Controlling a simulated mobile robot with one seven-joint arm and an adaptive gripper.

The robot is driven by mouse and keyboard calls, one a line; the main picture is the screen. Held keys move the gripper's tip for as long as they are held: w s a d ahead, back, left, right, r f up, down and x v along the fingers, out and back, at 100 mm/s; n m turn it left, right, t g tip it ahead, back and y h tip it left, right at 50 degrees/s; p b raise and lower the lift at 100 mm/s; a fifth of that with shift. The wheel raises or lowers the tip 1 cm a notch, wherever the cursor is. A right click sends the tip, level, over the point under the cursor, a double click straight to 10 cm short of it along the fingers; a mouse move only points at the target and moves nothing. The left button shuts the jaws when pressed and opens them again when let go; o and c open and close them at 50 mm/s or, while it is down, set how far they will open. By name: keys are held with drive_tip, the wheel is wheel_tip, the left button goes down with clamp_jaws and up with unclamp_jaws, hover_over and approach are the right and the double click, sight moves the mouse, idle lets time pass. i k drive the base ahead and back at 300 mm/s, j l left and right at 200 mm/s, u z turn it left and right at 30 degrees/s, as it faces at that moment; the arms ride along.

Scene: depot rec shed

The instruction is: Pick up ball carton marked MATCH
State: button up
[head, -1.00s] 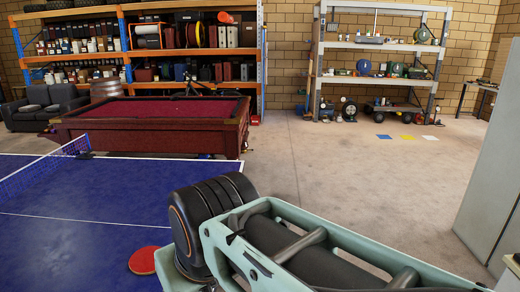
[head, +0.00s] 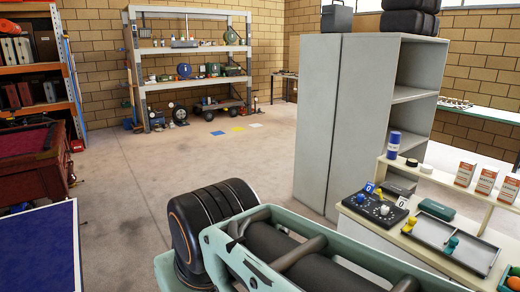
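Three small white-and-orange cartons stand upright in a row on the raised shelf of a counter at the right edge: a left carton (head: 464,174), a middle carton (head: 487,181) and a right carton (head: 508,188). Their printed labels are too small to read surely, so I cannot tell which one is marked MATCH. The right carton is close to the picture's edge. My gripper is not in view; only links of my arm show at the bottom centre, well to the left of the cartons.
The raised shelf (head: 447,180) also holds a blue-and-white can (head: 394,145). Below lie a black tray with knobs (head: 375,208), a green case (head: 435,209) and a grey divided tray (head: 457,244). A tall grey cabinet (head: 340,120) stands behind. Open floor (head: 220,160) lies left.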

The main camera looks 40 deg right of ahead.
sight(485, 184)
drive_tip(key=l+z, duration=0.1)
drive_tip(key=z, duration=0.3)
drive_tip(key=l+z, duration=0.15)
drive_tip(key=z, duration=0.2)
drive_tip(key=l+z, duration=0.1)
drive_tip(key=z, duration=0.3)
drive_tip(key=i+l+z, duration=0.1)
drive_tip(key=l+z, duration=0.2)
drive_tip(key=z, duration=0.2)
drive_tip(key=i+l+z, duration=0.1)
drive_tip(key=l+z, duration=0.15)
drive_tip(key=z, duration=0.2)
drive_tip(key=i+l+z, duration=0.45)
drive_tip(key=i+l, duration=0.35)
drive_tip(key=i, duration=0.1)
